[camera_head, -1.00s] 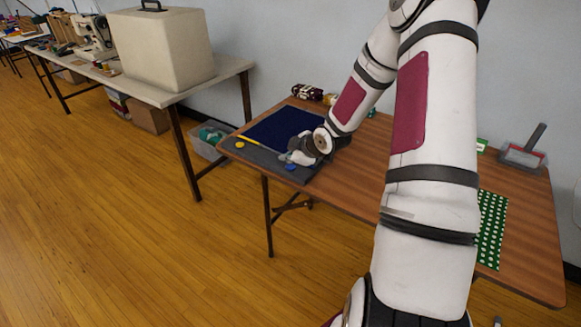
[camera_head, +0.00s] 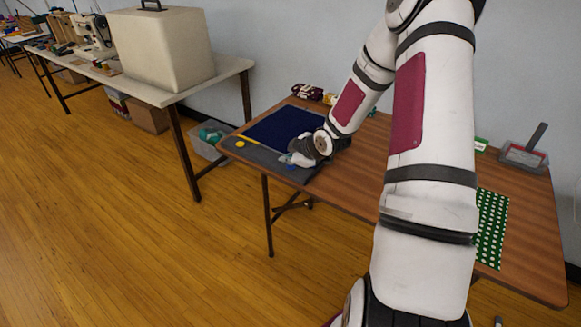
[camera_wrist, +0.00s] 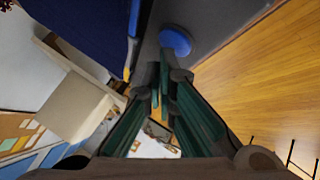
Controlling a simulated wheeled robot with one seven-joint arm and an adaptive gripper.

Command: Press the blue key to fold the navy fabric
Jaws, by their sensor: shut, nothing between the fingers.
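The navy fabric (camera_head: 283,124) lies flat on a dark grey board (camera_head: 262,157) at the table's left end; it also shows in the wrist view (camera_wrist: 85,30). A round yellow key (camera_head: 240,144) sits at the board's left corner. The round blue key (camera_wrist: 176,40) shows in the wrist view just beyond my fingertips. In the head view my gripper covers most or all of it. My gripper (camera_wrist: 160,75) is shut and empty, low over the board's front edge beside the fabric. I cannot tell whether the fingertips touch the key.
The wooden table (camera_head: 365,165) is clear in the middle, under my arm. A green dotted cloth (camera_head: 491,228) and a dustpan (camera_head: 523,156) lie at the right. Dark rolled items (camera_head: 307,91) lie behind the fabric. Another table with a cream case (camera_head: 160,48) stands at the left.

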